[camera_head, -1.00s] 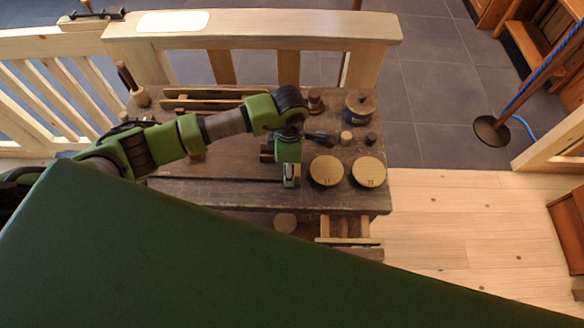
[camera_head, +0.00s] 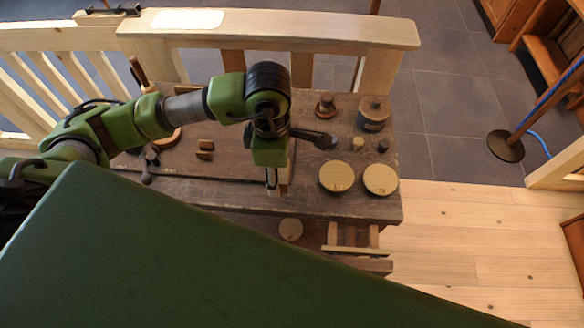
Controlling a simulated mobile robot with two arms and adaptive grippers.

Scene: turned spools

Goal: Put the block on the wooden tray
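My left arm reaches in from the left over a dark wooden workbench (camera_head: 340,207). Its gripper (camera_head: 272,188) points down above the bench, left of two round wooden discs. Its fingertips are small, and I cannot tell whether they are open or hold anything. A small brown block-like piece (camera_head: 205,149) stands on the bench left of the gripper; I cannot be sure it is the block. A flat dark wooden area with a raised edge (camera_head: 291,160) lies beneath the arm and may be the wooden tray; the arm partly covers it. My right gripper is not in view.
A pale wooden rail (camera_head: 300,28) runs along the back. Open floor (camera_head: 450,230) lies to the right.

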